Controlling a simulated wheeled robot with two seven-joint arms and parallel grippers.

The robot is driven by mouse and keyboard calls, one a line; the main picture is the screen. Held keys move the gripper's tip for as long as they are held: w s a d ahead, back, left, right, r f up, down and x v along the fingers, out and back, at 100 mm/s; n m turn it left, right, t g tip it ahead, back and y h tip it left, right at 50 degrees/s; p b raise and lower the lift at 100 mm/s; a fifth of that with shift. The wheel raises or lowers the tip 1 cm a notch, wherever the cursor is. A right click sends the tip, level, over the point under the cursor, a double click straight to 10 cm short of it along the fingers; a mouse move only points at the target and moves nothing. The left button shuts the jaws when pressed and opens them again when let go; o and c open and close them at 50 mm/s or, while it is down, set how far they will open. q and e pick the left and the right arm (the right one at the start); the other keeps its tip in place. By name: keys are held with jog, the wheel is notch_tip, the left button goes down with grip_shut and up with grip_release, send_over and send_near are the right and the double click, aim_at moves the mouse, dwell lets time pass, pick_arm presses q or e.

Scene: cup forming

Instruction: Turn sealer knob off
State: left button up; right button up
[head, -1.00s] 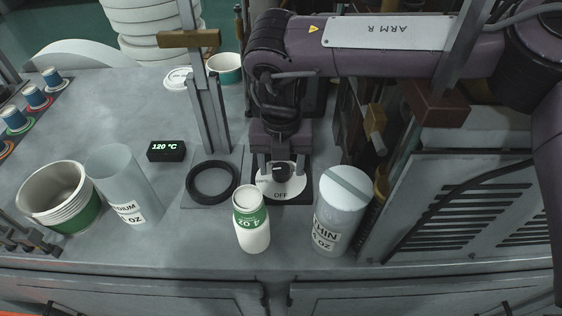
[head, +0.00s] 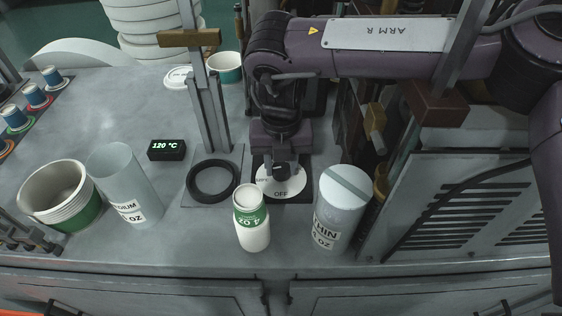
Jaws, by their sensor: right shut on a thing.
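The sealer knob (head: 281,171) is a small dark knob on a round white dial (head: 275,187), which sits on a dark square base. "OFF" is printed on the dial's near edge, with smaller lettering at its left. My right gripper (head: 282,168) points down from above and is shut on the knob. The fingers hide most of the knob, so I cannot tell which way it points. A digital display (head: 167,150) left of the dial reads 120 °C. My left gripper is not in view.
A black ring (head: 213,196) on a plate lies left of the dial. A green-and-white 4 oz cup stack (head: 252,232) stands in front, and a "THIN" cylinder (head: 337,212) stands close at the right. A clear tube (head: 128,180) and stacked cups (head: 58,196) are at the left.

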jog(key=n, duration=0.2)
jog(key=shift+r+n+p, duration=0.1)
jog(key=shift+n+p, duration=0.3)
jog(key=n, duration=0.4)
jog(key=shift+n+p, duration=0.3)
jog(key=shift+p, duration=0.1)
jog(key=n, duration=0.4)
jog(key=shift+w+n, duration=0.1)
jog(key=shift+n, duration=2)
jog(key=o, duration=1)
